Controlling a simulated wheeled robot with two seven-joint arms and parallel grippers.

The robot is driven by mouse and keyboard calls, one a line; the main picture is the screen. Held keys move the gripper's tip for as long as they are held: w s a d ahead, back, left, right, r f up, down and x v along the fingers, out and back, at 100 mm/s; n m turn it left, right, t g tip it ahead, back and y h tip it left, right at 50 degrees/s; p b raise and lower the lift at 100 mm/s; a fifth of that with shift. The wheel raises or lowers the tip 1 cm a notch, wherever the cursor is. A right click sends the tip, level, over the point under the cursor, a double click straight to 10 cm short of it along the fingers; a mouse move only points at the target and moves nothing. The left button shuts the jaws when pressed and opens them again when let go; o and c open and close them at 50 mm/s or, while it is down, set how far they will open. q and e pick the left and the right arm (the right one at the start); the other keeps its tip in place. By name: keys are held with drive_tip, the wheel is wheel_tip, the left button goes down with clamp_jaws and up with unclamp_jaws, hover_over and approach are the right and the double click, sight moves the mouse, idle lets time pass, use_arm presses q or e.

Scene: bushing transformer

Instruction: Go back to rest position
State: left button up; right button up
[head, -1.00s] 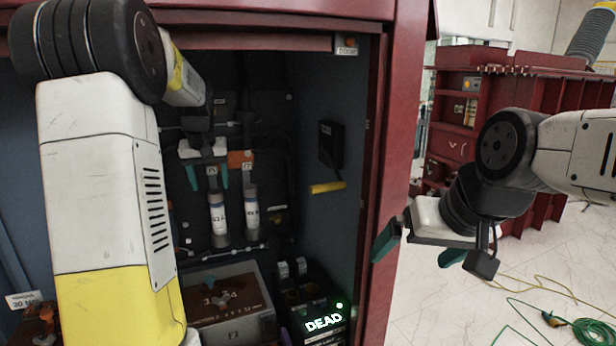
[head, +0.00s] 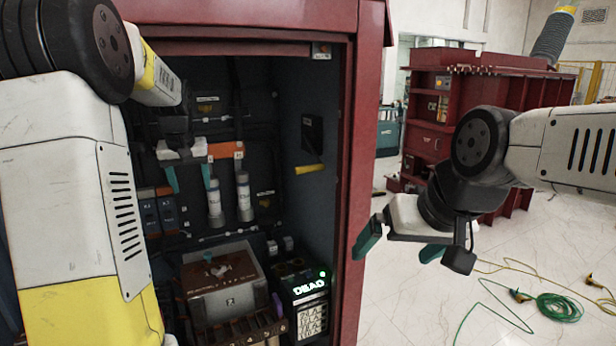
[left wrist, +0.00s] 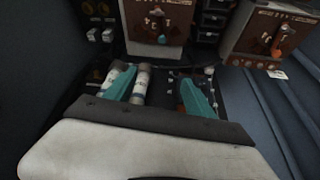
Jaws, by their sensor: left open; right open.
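My left gripper (head: 189,179) is inside the red cabinet (head: 362,120), in front of its back panel. Its teal fingers are apart with nothing between them; they also show in the left wrist view (left wrist: 160,92). Two white cylindrical bushings (head: 214,203) (head: 243,196) stand just right of the fingers in the head view. In the left wrist view a white cylinder (left wrist: 141,82) shows beside the left finger; I cannot tell whether they touch. My right gripper (head: 400,248) is open and empty, outside the cabinet to the right of its door frame.
A grey box with a brown top (head: 222,285) and a tester with a lit "DEAD" display (head: 305,300) sit low in the cabinet. Another red cabinet (head: 430,135) stands behind. A green cable coil (head: 558,307) lies on the open floor at right.

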use_arm(q)
drive_tip(key=s+d+m+h, duration=0.1)
drive_tip(key=s+d, duration=0.4)
drive_tip(key=s, duration=0.5)
drive_tip(key=s+d+m+t+h, duration=0.1)
drive_tip(key=s+d, duration=0.5)
drive_tip(key=s, duration=0.3)
drive_tip(key=s+d+m+h, duration=0.1)
drive_tip(key=s+d, duration=0.4)
drive_tip(key=s, duration=0.5)
drive_tip(key=shift+s+d+m+t, duration=0.2)
drive_tip(key=shift+s+m+t, duration=0.1)
drive_tip(key=shift+m+t, duration=0.1)
